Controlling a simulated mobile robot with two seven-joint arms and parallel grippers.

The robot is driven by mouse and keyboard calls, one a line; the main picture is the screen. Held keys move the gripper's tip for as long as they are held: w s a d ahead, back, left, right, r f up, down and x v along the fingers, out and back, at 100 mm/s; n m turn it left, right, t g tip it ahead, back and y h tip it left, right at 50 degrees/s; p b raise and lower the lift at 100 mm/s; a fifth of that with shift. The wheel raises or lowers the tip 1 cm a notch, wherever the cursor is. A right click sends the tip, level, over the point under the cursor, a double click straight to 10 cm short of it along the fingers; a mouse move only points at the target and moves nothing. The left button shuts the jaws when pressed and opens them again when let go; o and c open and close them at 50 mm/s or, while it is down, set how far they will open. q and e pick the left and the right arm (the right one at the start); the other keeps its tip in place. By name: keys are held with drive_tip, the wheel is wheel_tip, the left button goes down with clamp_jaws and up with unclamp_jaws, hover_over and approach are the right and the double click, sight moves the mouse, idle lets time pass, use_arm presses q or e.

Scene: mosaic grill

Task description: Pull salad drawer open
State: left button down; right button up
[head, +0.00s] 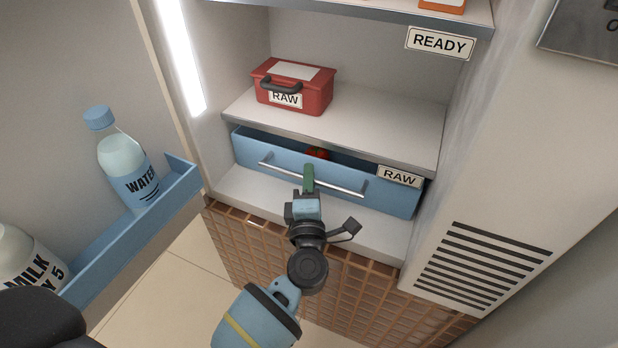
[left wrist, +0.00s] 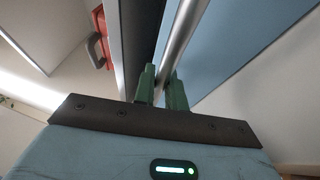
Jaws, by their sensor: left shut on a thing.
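The blue salad drawer (head: 395,199) sits below the middle shelf of the fridge and stands slightly open. A narrow strip of its inside shows, with a red item (head: 316,153) in it. A silver bar handle (head: 340,188) runs across its front. My left gripper (head: 309,180) is shut on this handle near its middle. In the left wrist view the green fingertips (left wrist: 163,90) are on either side of the silver bar (left wrist: 184,38), with the blue drawer front (left wrist: 245,45) beside it. My right gripper is not in view.
A red box (head: 305,75) with a RAW label stands on the shelf (head: 385,125) above the drawer. The open door at left carries a blue rack (head: 115,235) with a water bottle (head: 128,165) and a milk bottle (head: 22,262). A vented panel (head: 480,270) stands at right.

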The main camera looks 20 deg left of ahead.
use_arm(q)
drive_tip(key=shift+s, duration=0.1)
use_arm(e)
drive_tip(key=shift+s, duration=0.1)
